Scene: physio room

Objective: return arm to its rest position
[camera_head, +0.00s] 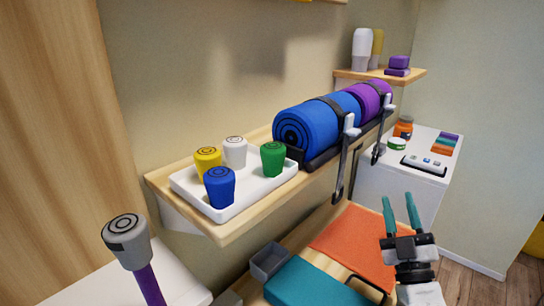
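My gripper (402,213) is at the lower right, with two teal fingers pointing up and a visible gap between them. It is open and nothing shows between the fingers. It is in front of an orange mat (352,243) in the picture and apart from the shelf. Only the end of my arm shows, cut off by the bottom edge. No marker for a rest position is visible.
A wooden shelf (240,229) holds a white tray (232,208) with several coloured knobs. Blue rolls (306,128) and purple rolls (372,101) lie behind black hooks. A white cabinet (400,188) stands at the right. A grey-topped purple post (127,240) stands lower left.

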